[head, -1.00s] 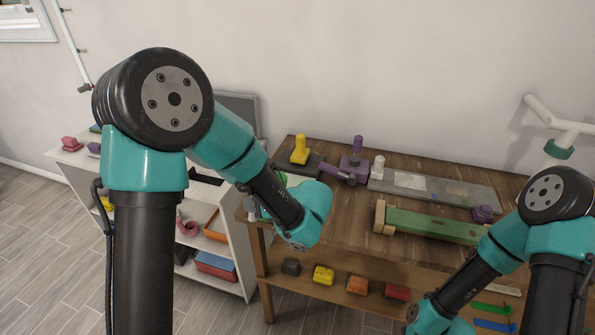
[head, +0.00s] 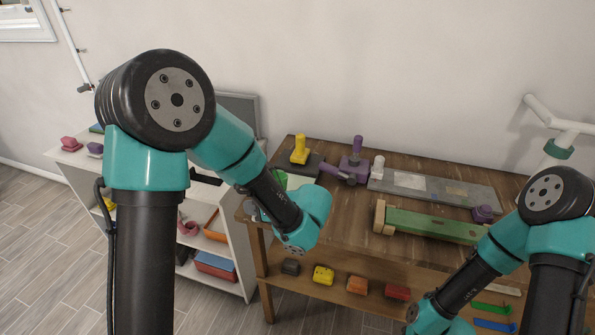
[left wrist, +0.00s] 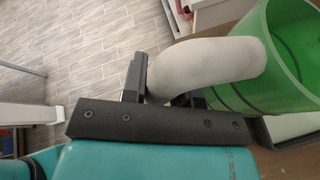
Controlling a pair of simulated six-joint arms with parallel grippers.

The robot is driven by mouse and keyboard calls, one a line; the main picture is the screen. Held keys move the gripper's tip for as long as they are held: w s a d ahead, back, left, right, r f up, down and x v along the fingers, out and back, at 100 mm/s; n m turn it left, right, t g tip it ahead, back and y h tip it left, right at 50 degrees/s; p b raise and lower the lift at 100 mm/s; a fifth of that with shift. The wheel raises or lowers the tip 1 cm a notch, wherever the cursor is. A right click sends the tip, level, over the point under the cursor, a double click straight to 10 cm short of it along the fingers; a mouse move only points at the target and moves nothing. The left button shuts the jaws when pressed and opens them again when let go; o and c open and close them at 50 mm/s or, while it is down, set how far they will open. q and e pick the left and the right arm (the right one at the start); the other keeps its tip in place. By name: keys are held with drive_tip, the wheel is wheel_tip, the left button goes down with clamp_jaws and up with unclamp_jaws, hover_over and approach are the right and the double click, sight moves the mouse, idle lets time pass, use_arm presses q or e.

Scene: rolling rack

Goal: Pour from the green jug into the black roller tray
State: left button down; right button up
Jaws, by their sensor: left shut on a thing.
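The green jug (left wrist: 262,85) has a thick white handle (left wrist: 205,70). My left gripper (left wrist: 160,88) is shut on that handle in the left wrist view, with the jug's open mouth toward the upper right. In the head view only a sliver of the jug (head: 280,179) shows behind my left forearm, so its tilt is hard to judge. The black roller tray (head: 314,165) lies at the bench's back left corner, partly hidden by that arm. A dark rim with a pale inside, likely the tray (left wrist: 262,133), shows below the jug. My right gripper is out of view.
The wooden bench (head: 345,225) also carries a yellow-handled tool (head: 300,150), purple tools (head: 354,165), a grey board (head: 435,190) and a green beam (head: 430,224). A white shelf (head: 235,270) stands to the left. Coloured blocks sit on the bench's lower shelf.

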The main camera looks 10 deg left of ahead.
use_arm(q)
drive_tip(key=shift+r, duration=3.4)
drive_tip(key=shift+n+t, duration=1)
drive_tip(key=shift+n, duration=0.4)
drive_tip(key=s+d+r, duration=0.3)
drive_tip(key=s+d, duration=0.1)
drive_tip(key=s, duration=0.5)
drive_tip(key=shift+d, duration=0.15)
